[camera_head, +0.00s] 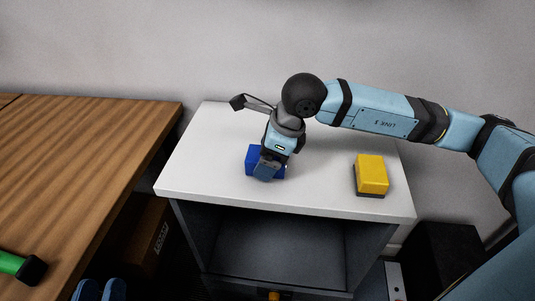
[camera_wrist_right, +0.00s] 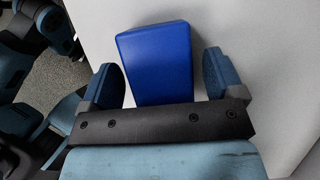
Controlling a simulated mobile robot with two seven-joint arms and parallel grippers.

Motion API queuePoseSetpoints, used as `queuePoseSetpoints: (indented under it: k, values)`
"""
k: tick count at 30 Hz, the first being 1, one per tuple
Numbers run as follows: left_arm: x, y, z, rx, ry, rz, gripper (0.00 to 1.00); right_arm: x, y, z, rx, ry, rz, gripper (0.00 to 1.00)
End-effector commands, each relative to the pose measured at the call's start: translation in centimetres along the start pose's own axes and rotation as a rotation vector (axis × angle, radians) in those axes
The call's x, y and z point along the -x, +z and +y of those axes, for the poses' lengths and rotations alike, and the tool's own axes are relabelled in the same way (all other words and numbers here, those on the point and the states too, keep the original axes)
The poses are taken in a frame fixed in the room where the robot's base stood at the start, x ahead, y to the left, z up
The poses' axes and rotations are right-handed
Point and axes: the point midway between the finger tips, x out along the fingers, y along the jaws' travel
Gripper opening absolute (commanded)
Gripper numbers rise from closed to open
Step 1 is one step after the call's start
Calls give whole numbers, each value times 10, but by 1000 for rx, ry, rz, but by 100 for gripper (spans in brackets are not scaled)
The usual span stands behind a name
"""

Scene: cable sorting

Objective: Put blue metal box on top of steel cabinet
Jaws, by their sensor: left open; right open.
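The blue metal box (camera_head: 250,160) lies on the white top of the steel cabinet (camera_head: 205,135). My right gripper (camera_head: 268,170) points down over the box and partly hides it. In the right wrist view the box (camera_wrist_right: 158,58) lies between the two fingers of my right gripper (camera_wrist_right: 160,80). The jaws are open, with a gap showing on each side of the box. My left gripper (camera_head: 100,290) shows only as two blue finger tips at the bottom left edge, open and empty, away from the cabinet.
A yellow box (camera_head: 371,174) with a dark base sits on the cabinet's right side. A wooden table (camera_head: 85,150) stands at left, with a green and black object (camera_head: 15,264) on it. A brown box (camera_head: 150,245) is below. The cabinet's open shelf looks empty.

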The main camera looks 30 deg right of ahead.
Motion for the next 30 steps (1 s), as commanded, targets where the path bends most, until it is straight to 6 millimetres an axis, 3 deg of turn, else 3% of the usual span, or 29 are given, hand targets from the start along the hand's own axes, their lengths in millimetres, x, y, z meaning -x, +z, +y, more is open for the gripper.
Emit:
queuePoseSetpoints:
  k: [5,15,21,30]
  values:
    - [-1,1,-2,-9,-8,-28,43,12,2,-1,0,-2,-1,87]
    - [7,31,-17,-23,-69,-179,43,84,2,-1,0,-3,-1,87]
    - [15,45,-25,-32,-95,-248,43,113,2,0,1,-2,-1,87]
    - [17,53,-26,-36,-99,-275,43,122,1,0,0,0,0,87]
